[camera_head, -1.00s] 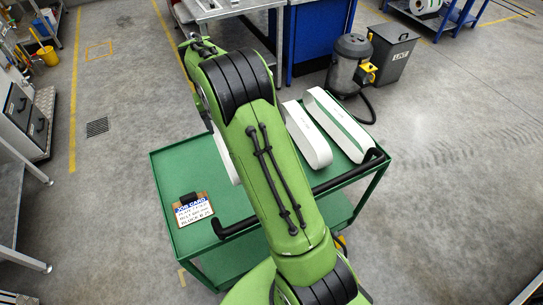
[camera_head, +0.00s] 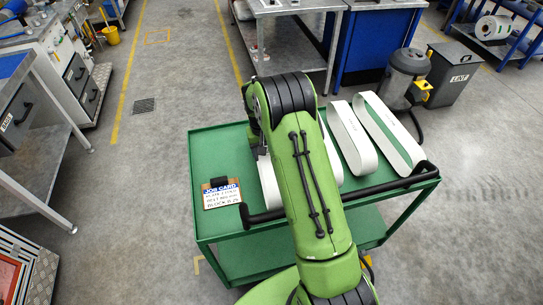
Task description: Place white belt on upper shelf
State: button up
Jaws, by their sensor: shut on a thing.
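A white belt (camera_head: 268,183) stands on edge as a loop on the green trolley's top (camera_head: 215,155), mostly hidden behind my arm. A white strip right of my arm seems to be part of it. The trolley also has a lower shelf (camera_head: 245,262). I cannot make out another upper shelf.
A job card (camera_head: 221,196) lies at the trolley's left front, by a black handle bar (camera_head: 385,188). Behind are a steel bench (camera_head: 290,8), a vacuum cleaner (camera_head: 405,72) and a grey bin (camera_head: 453,72). Drawer cabinets (camera_head: 75,75) stand left. The floor between is clear.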

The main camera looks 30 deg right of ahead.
jog(key=shift+f, duration=1.25)
jog(key=o, duration=1.6)
jog(key=shift+o, duration=0.2)
jog(key=shift+r, duration=0.15)
notch_tip(320, 180, up, 13)
jog(key=a+p, duration=0.1)
jog(key=s+a+r+n+t, duration=0.1)
jog(key=s+a+r+t, duration=0.3)
jog(key=s+r, duration=0.8)
jog(key=s+a+r+n+t, duration=0.1)
jog(key=s+a, duration=0.1)
jog(key=s, duration=0.7)
jog(key=s+a+r+n+y, duration=0.1)
jog(key=s+a, duration=0.1)
jog(key=s, duration=0.7)
jog(key=shift+a+t, duration=0.35)
jog(key=shift+t, duration=0.05)
